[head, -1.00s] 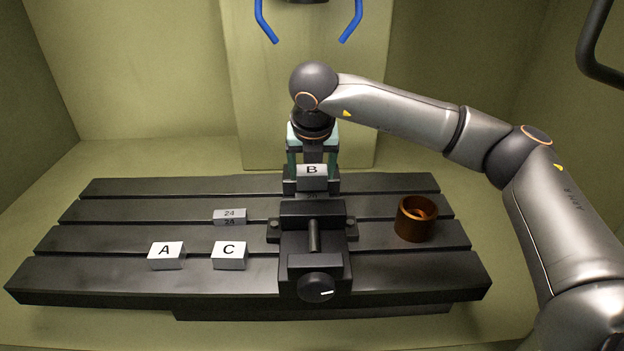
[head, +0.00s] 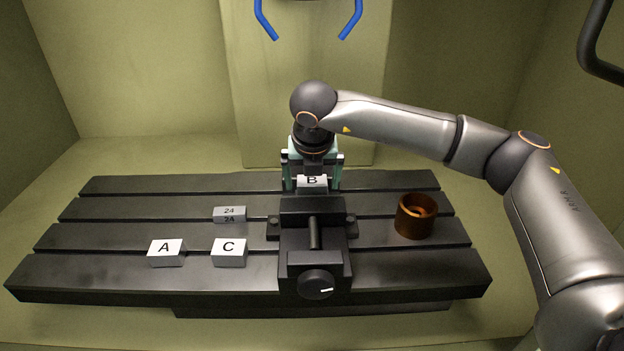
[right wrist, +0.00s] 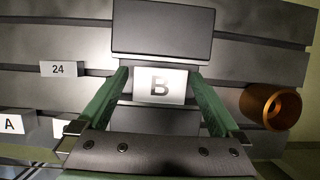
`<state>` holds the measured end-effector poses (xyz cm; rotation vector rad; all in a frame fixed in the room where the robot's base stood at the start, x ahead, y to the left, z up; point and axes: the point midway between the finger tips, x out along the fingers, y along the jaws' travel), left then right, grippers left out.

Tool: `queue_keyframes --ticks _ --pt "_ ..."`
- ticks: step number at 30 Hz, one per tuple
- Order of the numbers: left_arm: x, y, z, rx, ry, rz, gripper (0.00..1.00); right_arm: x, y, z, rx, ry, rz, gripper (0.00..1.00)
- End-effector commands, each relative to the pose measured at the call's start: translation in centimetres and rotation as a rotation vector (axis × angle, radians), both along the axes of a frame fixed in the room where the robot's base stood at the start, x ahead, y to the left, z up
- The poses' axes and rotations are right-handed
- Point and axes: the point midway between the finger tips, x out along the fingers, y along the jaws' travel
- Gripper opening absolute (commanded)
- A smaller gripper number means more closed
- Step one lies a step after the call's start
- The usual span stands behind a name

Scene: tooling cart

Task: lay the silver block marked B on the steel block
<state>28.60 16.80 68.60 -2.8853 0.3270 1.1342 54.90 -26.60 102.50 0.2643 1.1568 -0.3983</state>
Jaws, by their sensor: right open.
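The silver block marked B (head: 312,182) sits low at the far side of the black vise (head: 314,212), its lower part hidden by the vise's front. In the right wrist view block B (right wrist: 160,86) lies between the green fingers. My right gripper (head: 312,187) points down and is open around it, a finger on either side; it also shows in the right wrist view (right wrist: 159,77). No steel block shows clearly now; whatever is under B is hidden. My left gripper is not in view.
Blocks A (head: 165,252) and C (head: 229,252) and a block marked 24 (head: 230,215) stand left of the vise on the slotted table (head: 110,275). A copper-brown ring (head: 415,217) stands to the right. The table's far left is clear.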

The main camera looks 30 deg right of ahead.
Motion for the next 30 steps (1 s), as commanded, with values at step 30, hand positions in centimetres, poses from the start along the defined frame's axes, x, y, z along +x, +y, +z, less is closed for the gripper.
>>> queue_keyframes --ticks 30 --pt "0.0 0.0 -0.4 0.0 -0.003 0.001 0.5 -4.1 2.1 11.4 0.0 0.0 0.001 1.0"
